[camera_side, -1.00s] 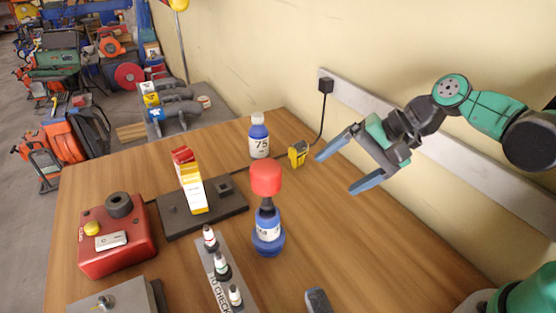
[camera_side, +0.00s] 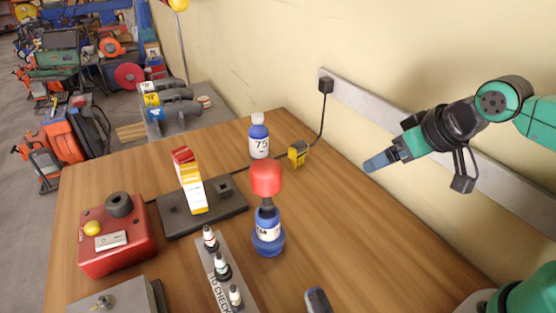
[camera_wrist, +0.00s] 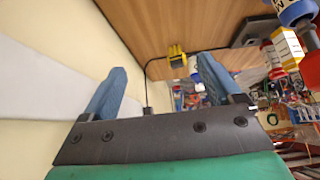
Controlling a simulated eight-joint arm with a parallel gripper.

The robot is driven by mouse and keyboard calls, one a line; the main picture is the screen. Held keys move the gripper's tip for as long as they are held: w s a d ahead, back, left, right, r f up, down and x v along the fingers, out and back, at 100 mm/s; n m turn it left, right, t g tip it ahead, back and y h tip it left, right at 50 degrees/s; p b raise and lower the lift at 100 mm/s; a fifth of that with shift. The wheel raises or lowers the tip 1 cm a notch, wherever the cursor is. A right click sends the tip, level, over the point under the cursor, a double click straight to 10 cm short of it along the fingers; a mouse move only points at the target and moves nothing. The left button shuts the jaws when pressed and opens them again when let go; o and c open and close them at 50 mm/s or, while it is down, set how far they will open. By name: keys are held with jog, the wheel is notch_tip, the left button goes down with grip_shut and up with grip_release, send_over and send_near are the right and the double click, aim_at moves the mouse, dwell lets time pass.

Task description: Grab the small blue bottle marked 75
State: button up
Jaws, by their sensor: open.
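The small blue bottle marked 75 (camera_side: 259,140), with a white cap and white label, stands upright near the back edge of the table in the side view. My gripper (camera_side: 372,163) is to its right, well apart from it, above the table near the wall. Its blue fingers overlap in the side view. In the wrist view my gripper (camera_wrist: 161,68) shows two blue fingers spread wide with nothing between them. A small blue and white patch beside the right finger there may be the bottle, mostly hidden.
A yellow device (camera_side: 298,153) sits right of the bottle, with a black cord running to the wall. A blue spray-type bottle with a red top (camera_side: 267,180) stands nearer the front. A yellow-white box (camera_side: 190,182) stands on a dark base.

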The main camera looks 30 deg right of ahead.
jog(key=shift+c, duration=1)
